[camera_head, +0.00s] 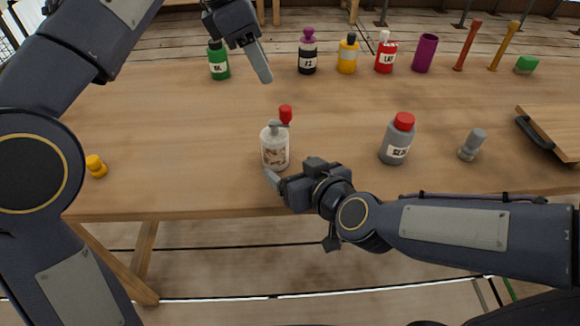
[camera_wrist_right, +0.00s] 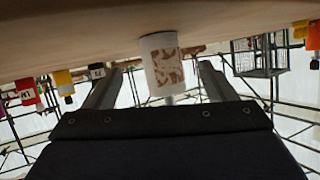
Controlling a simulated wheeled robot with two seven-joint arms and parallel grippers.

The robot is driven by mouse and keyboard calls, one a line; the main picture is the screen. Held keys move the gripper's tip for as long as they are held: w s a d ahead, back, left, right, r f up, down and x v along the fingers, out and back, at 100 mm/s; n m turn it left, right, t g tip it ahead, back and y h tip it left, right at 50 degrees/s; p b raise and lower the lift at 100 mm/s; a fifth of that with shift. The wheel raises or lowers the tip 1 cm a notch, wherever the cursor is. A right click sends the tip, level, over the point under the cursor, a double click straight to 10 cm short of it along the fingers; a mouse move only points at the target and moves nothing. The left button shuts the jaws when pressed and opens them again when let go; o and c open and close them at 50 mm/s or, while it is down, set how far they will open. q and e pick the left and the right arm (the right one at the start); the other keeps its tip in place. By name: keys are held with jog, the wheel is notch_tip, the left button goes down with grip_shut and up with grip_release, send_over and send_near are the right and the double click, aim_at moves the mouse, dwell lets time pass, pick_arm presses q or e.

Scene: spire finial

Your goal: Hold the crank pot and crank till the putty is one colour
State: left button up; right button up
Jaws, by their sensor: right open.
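The crank pot (camera_head: 274,150) stands upright on the table in front of me, a white pot with a patchy brown-and-white window. Its crank (camera_head: 277,124) is on top, with a red knob (camera_head: 286,114) at the back right. In the right wrist view the pot (camera_wrist_right: 162,62) shows upside down between the fingers. My right gripper (camera_head: 275,178) is open, low at the pot's front right; whether its fingers touch the pot is unclear. My left gripper (camera_head: 258,65) is above and behind the pot, clear of the crank. Only one of its fingers shows plainly.
A grey bottle with a red cap (camera_head: 397,140) and a small grey knobbed piece (camera_head: 472,145) stand to the right. Several bottles, including a green one (camera_head: 218,62), line the back. A yellow piece (camera_head: 96,166) lies at left. A wooden board (camera_head: 555,130) lies at far right.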

aim_at(281, 161)
jog(key=shift+w+a+f+n+t+h, duration=0.2)
jog(key=shift+w+a+n+t+h, duration=0.1)
jog(key=shift+a+h, duration=0.15)
jog(key=shift+w+a+f, duration=0.1)
jog(key=shift+w, duration=0.15)
jog(key=shift+x, duration=3.6)
jog(key=shift+c, duration=0.4)
jog(key=c, duration=1)
jog(key=shift+c, duration=0.2)
